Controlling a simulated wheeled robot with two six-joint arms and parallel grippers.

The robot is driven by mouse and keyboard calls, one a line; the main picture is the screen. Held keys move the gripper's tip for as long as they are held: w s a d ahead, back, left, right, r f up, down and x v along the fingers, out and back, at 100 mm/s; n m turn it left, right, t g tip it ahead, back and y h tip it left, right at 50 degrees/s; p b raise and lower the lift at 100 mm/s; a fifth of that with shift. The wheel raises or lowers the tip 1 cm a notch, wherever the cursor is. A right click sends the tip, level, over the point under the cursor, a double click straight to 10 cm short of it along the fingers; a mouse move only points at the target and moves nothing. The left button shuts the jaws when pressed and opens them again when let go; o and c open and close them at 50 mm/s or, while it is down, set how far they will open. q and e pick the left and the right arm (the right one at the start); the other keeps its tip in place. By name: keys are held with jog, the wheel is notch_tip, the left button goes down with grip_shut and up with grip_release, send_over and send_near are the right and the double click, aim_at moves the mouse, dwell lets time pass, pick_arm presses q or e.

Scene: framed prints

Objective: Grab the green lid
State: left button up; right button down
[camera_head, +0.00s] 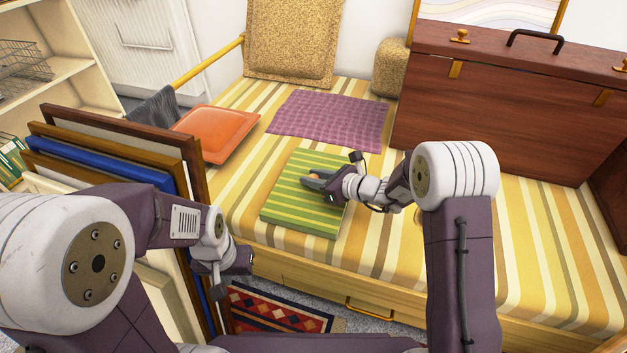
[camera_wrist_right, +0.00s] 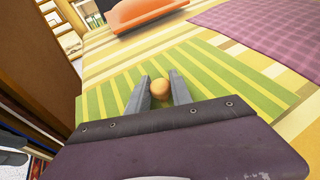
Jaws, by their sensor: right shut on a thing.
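The green lid (camera_head: 287,208) is a flat square panel with yellow stripes on the striped bench top. Its front edge shows, but I cannot tell if there is a gap under it. The lid also fills the middle of the right wrist view (camera_wrist_right: 215,85). A round wooden knob (camera_wrist_right: 160,89) stands on the lid. My right gripper (camera_head: 312,181) is over the lid, its two grey fingers shut on the knob from either side. My left gripper (camera_head: 222,265) hangs at the lower left, in front of the bench and away from the lid; its fingers are not clear.
An orange cushion (camera_head: 217,130) and a purple cloth (camera_head: 331,121) lie behind the lid. A brown wooden chest (camera_head: 490,105) stands on the bench at the right. Several frames (camera_head: 115,150) lean upright at the left, close to my left arm. The bench right of the lid is clear.

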aim_at(316, 175)
jog(key=r+p, duration=0.2)
jog(key=r, duration=0.1)
jog(key=r+p, duration=0.2)
jog(key=shift+w+d+r, duration=0.15)
jog(key=shift+w+d, duration=0.1)
jog(key=shift+d, duration=0.1)
jog(key=w+d+r+p, duration=0.5)
jog(key=d+p, duration=0.1)
jog(key=d, duration=0.3)
jog(key=shift+w+d+r, duration=0.2)
jog(key=shift+d+r, duration=0.05)
jog(key=shift+r, duration=0.05)
